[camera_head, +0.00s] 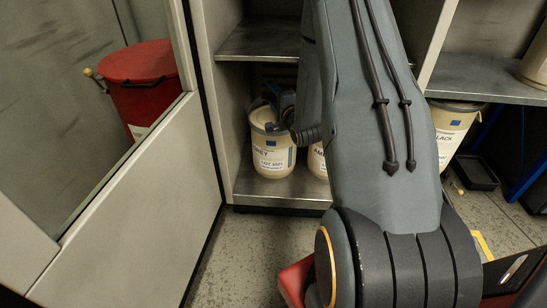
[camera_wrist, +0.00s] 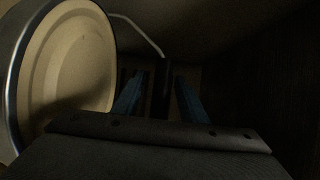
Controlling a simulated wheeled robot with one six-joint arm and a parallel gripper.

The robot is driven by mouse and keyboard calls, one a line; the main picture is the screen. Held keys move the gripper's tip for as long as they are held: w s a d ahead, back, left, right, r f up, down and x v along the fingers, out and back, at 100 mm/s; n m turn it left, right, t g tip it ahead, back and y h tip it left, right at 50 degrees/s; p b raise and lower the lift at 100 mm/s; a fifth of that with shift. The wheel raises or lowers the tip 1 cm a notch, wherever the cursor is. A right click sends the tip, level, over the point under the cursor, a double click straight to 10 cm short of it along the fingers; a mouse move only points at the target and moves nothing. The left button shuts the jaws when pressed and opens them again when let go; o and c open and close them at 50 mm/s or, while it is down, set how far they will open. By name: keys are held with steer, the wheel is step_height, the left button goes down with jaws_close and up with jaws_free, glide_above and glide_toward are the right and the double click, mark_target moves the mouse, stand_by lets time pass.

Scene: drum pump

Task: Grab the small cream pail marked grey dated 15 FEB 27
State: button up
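A cream pail marked grey (camera_head: 272,158) stands on the cabinet's lower shelf. Its label reads GREY with a lot line; a date is too small to read. My gripper is at its rim in the head view, mostly hidden by my arm. In the wrist view a pale round pail lid (camera_wrist: 70,62) fills the left, with a thin wire handle (camera_wrist: 140,32) reaching right to a dark upright bar (camera_wrist: 161,90). My gripper (camera_wrist: 159,95) shows two bluish fingers apart, one on each side of this bar, with gaps visible. Whether the bar is the handle's grip is unclear.
A second cream pail (camera_head: 317,162) stands close right of the grey one, partly behind my arm. The upper shelf (camera_head: 262,42) is above. A pail ending in LACK (camera_head: 452,130) stands further right. A red drum (camera_head: 140,85) is behind the left panel.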

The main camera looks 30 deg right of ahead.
steer(key=shift+w, duration=0.7)
jaws_close()
stand_by(0.8)
steer(key=shift+d+r, duration=0.1)
steer(key=shift+r, duration=0.1)
